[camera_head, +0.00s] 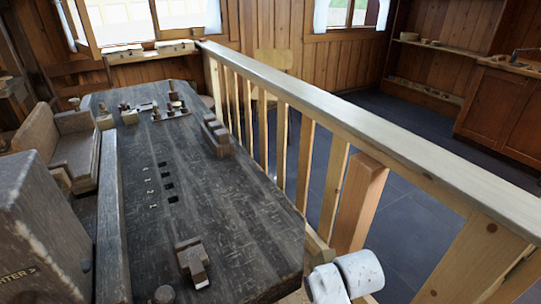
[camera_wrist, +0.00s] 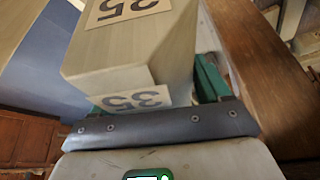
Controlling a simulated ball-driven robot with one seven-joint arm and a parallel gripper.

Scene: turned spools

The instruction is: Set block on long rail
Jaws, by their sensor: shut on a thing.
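The block (camera_wrist: 130,55) is a pale wooden box shape with "35" labels on two of its faces. It fills the upper middle of the wrist view. My gripper (camera_wrist: 160,96) is shut on it, with green finger parts showing at its sides. The long rail (camera_head: 370,127) is a pale, flat-topped wooden handrail on slats. It runs from the upper middle to the right edge of the head view. I cannot make out the block or my gripper in the head view; only a white part of my arm shows at the bottom, below the rail.
A dark worn bench (camera_head: 225,230) stands left of the rail, with a small wooden block (camera_head: 192,262) and turned pieces (camera_head: 173,105) on it. A short orange-brown wooden post (camera_head: 358,205) stands against the slats. Dark tiled floor (camera_head: 410,170) is open beyond the rail.

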